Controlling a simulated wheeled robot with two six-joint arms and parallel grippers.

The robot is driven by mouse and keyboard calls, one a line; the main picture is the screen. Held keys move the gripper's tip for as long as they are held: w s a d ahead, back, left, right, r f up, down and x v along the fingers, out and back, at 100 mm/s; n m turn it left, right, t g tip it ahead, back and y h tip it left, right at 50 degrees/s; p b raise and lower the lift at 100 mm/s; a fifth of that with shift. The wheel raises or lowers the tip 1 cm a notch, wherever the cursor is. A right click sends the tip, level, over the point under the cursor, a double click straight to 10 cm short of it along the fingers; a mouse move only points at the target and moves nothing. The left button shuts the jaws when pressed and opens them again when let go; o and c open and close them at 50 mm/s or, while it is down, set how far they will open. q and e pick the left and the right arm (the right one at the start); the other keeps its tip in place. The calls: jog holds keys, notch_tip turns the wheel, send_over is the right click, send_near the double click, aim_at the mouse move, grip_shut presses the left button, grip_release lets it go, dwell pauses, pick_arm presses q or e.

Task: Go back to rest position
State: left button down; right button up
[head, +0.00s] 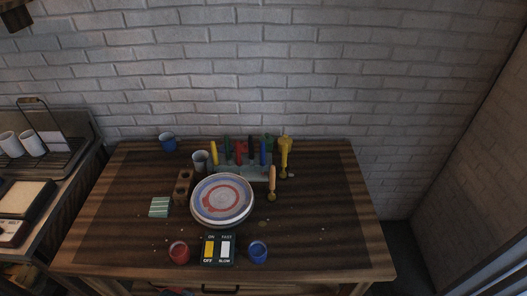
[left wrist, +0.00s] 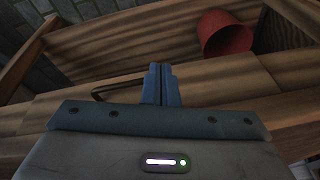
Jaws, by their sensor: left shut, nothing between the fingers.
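My left gripper (left wrist: 161,70) shows in the left wrist view with its two blue fingers together and nothing between them. Neither gripper shows in the head view. A plate (head: 222,200) painted with a red ring and blue-purple areas rests on a round white stand at the middle of the table (head: 330,225). The plate is apart from my gripper.
A rack of coloured tools (head: 243,172) stands behind the plate. A tool with a wooden handle (head: 272,182) is right of the plate. The table's right side is clear.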

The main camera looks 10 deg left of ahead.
pick_arm(q)
jog(key=s+a+f+g+b, duration=0.1)
jog(key=s+f+b, duration=0.35)
jog(key=f, duration=1.05)
jog(key=s+a+f+b, duration=0.1)
jog(key=s+f, duration=0.6)
jog(key=f, duration=0.9)
jog(key=s+f+b, duration=0.2)
jog(key=s+f, duration=0.5)
jog(key=s, duration=0.2)
jog(key=shift+s+f+g, duration=0.2)
jog(key=shift+s+g, duration=0.05)
jog(key=shift+g, duration=0.05)
jog(key=shift+a, duration=0.1)
